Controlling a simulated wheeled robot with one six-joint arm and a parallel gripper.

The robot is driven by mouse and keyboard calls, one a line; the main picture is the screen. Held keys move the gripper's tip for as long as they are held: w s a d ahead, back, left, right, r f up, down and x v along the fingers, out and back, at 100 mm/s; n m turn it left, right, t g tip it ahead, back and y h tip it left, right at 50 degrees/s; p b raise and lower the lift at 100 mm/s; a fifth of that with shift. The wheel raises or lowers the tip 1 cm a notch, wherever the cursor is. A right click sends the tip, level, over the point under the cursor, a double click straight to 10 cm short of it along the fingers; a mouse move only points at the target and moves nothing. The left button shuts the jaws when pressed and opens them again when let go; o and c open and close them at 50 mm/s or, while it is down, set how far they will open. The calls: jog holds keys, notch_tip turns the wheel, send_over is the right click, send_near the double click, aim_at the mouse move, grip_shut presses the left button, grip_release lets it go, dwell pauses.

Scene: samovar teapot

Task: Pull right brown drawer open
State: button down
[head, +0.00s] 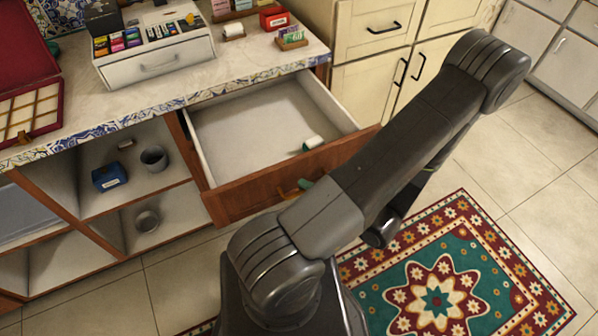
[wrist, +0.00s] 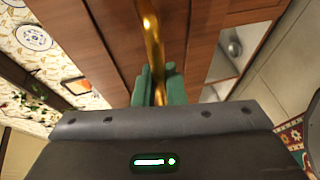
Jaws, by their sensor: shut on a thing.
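The brown drawer (head: 240,197) under the counter stands pulled well out in the head view, its pale inside (head: 262,125) showing. A small white and green cylinder (head: 313,143) lies inside near the front right. The brass handle (head: 287,192) is on the drawer front, partly hidden by my arm. In the wrist view the brass handle (wrist: 152,40) runs between the green fingers of my gripper (wrist: 160,84), which is shut on it. In the head view only a bit of green of my gripper (head: 304,184) shows at the handle.
Open shelves with a blue box (head: 109,176) and a grey cup (head: 154,158) are left of the drawer. The counter (head: 235,75) above carries a white box (head: 158,62) and a red case (head: 28,70). A patterned rug (head: 440,270) lies on the floor at right.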

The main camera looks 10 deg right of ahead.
jog(key=shift+s+d, duration=0.25)
jog(key=shift+s, duration=0.55)
jog(key=shift+s+d, duration=0.25)
jog(key=shift+s, duration=0.55)
jog(key=c, duration=1.5)
grip_release()
jog(key=v, duration=1.3)
jog(key=shift+s+d, duration=0.25)
jog(key=shift+d, duration=0.05)
jog(key=shift+w+a+r, duration=0.1)
jog(key=x, duration=1.3)
jog(key=shift+w+a, duration=0.2)
